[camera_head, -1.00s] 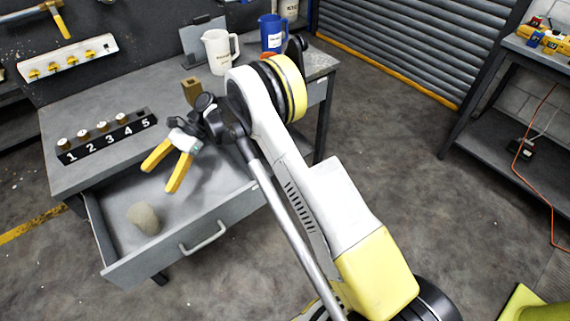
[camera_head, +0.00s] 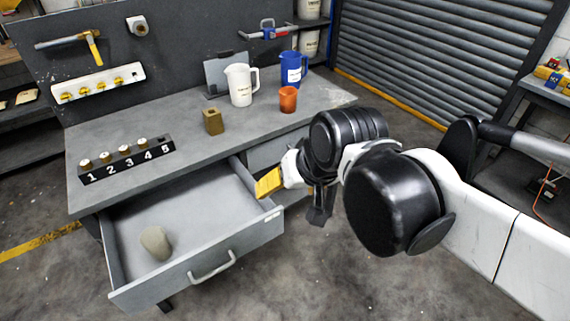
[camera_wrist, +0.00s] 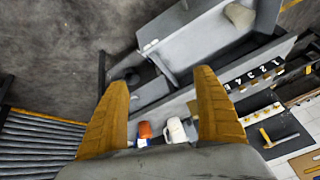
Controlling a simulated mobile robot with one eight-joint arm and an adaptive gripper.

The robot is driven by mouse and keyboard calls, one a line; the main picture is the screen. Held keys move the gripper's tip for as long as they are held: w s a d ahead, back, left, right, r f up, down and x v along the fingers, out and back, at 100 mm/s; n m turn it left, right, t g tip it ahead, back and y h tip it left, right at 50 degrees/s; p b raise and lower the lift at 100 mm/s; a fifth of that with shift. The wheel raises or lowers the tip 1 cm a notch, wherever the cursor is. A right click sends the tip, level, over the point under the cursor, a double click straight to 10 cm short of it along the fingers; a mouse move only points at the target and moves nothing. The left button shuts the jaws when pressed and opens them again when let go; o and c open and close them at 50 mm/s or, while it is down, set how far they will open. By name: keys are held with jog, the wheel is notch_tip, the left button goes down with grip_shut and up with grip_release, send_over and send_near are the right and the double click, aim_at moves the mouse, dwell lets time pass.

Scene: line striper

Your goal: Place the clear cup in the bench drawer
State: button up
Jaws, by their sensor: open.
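The bench drawer (camera_head: 200,201) is pulled open under the left part of the bench. A pale grey-beige rounded, tapered object (camera_head: 156,242) lies inside, near the front left. It may be the clear cup, but I cannot tell for certain. In the wrist view it shows at the top (camera_wrist: 240,15), inside the drawer. No other clear cup is plain to see. My gripper (camera_wrist: 160,82) is open and empty, with its yellow fingers apart. In the head view, one yellow finger (camera_head: 268,184) shows near the drawer's right side; the other is mostly hidden.
On the bench (camera_head: 180,125) stand an orange cup (camera_head: 288,99), a white pitcher (camera_head: 240,85), a blue pitcher (camera_head: 292,68), a brass block (camera_head: 213,122) and a numbered rack (camera_head: 127,160). The drawer handle (camera_head: 212,268) juts forward. Open floor lies in front.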

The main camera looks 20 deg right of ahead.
jog(key=shift+n+t+h, duration=0.6)
jog(key=shift+n, duration=0.2)
jog(key=s+d, duration=0.1)
jog(key=s+d+f, duration=0.1)
jog(key=s+d, duration=0.1)
jog(key=shift+s+f, duration=0.1)
jog(key=shift+f, duration=0.1)
